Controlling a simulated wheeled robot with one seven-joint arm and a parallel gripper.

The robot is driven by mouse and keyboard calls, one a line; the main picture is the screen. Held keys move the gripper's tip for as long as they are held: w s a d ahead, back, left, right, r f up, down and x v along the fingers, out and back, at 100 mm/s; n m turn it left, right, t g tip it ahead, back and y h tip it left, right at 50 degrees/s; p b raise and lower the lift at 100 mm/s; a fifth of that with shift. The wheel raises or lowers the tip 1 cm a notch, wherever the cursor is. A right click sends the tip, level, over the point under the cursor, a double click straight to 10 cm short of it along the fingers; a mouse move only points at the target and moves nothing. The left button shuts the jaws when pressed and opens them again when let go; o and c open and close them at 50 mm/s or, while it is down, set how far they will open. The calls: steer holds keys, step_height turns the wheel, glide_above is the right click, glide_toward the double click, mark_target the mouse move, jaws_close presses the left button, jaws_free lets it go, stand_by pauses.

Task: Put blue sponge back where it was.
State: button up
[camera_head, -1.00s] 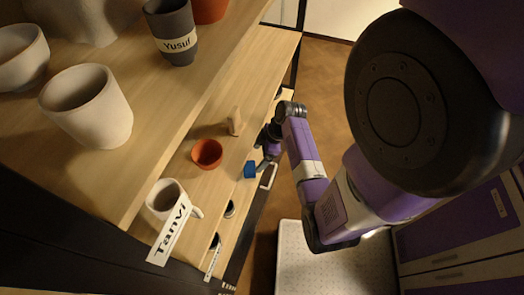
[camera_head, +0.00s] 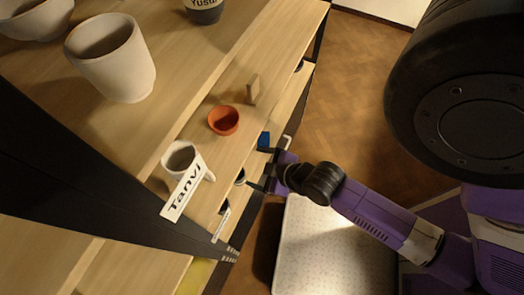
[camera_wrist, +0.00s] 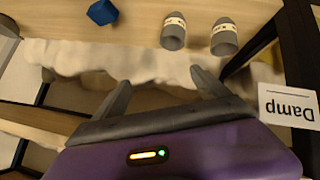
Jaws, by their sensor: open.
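The blue sponge (camera_head: 264,141) lies near the front edge of the wooden shelf, to the right of an orange bowl. In the wrist view the blue sponge (camera_wrist: 102,12) is a small block at the top left, resting on a wooden surface. My gripper (camera_head: 262,169) is at the shelf's front edge, just below the sponge in the head view. In the wrist view my gripper (camera_wrist: 160,88) has its fingers spread with nothing between them, and the sponge is beyond them, apart. The sponge's underside is hidden.
The orange bowl (camera_head: 223,121), a small wooden piece (camera_head: 253,90) and a mug (camera_head: 182,160) stand on the same shelf. A "Tanvi" label (camera_head: 184,191) hangs in front. Two banded grey cups (camera_wrist: 173,31) (camera_wrist: 224,38) and a "Damp" label (camera_wrist: 288,104) show in the wrist view.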

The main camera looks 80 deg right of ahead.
steer(key=s+a+r+t+y, duration=0.1)
steer(key=a+r+t+y, duration=0.1)
steer(key=a+r, duration=0.4)
steer(key=s+a+r+t+y, duration=0.2)
steer(key=a+r+t, duration=0.2)
steer(key=r, duration=1.1)
steer(key=shift+s+a, duration=0.2)
steer(key=shift+a, duration=0.9)
